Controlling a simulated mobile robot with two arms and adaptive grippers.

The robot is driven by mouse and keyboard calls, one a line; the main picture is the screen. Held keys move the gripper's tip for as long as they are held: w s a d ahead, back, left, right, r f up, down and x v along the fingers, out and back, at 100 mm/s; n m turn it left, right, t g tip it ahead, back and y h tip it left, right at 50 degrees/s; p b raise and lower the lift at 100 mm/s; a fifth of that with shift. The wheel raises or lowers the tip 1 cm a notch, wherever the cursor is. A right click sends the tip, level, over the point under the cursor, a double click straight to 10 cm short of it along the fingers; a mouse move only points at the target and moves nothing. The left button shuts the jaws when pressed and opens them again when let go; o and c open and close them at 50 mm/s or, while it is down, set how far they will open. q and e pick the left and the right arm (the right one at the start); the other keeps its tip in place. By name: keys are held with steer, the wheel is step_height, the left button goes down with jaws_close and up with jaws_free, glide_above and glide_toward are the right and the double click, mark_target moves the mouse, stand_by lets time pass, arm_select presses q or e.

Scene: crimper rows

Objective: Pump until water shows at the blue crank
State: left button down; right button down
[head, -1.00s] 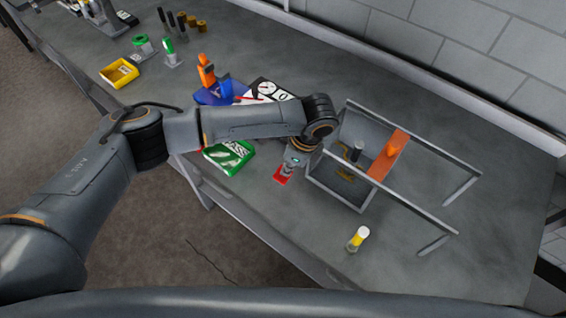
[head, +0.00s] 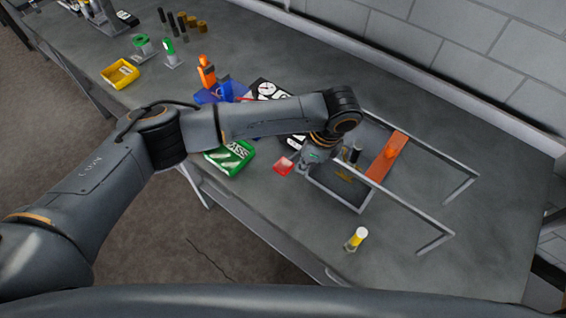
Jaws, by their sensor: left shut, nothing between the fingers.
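My left gripper (head: 306,168) is shut and empty. It points down at the left edge of the grey open box (head: 352,202), next to a red piece (head: 284,165) on the bench. Whether it touches either cannot be told. The box holds dark upright pieces and brownish pieces, partly hidden by my arm. An orange bar (head: 379,166) with a knob crosses the framed rails. A blue item (head: 215,96) with an orange upright part (head: 206,71) stands behind my arm. I cannot make out a blue crank or any water. My right gripper is not in view.
A yellow-topped clear container (head: 356,239) stands near the front edge. A green box (head: 230,157) and a dial panel (head: 266,90) lie by my arm. A yellow bin (head: 120,73) and green-topped fixtures stand at the left. The right end of the bench is clear.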

arm_select(q)
steer(key=v, duration=0.9)
steer(key=shift+d, duration=0.3)
stand_by(0.6)
